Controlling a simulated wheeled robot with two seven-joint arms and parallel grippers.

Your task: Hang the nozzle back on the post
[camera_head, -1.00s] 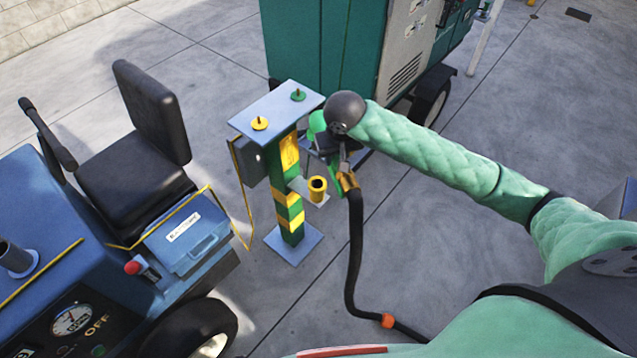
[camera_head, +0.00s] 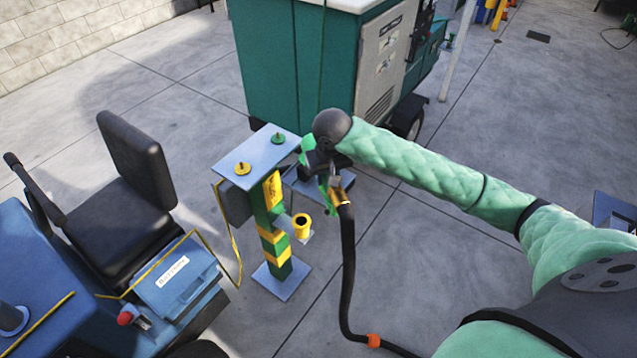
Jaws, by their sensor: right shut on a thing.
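The post (camera_head: 268,222) is green with yellow bands and stands on a blue-grey base plate, with a blue-grey top plate (camera_head: 256,156) bearing a yellow and a green cap. A yellow cup-like holder (camera_head: 302,225) sticks out from its right side on a small bracket. My right gripper (camera_head: 325,180) is shut on the nozzle (camera_head: 334,190), just right of the post and above the holder. The nozzle has green and brass-yellow parts, and its black hose (camera_head: 348,255) hangs down. The gripper partly hides the nozzle, so its tip is unclear. My left gripper is not in view.
A blue vehicle with a black seat (camera_head: 120,190) and a light-blue box (camera_head: 172,280) stands left of the post. A large green cabinet unit (camera_head: 300,70) on wheels stands behind. The concrete floor to the right is mostly open.

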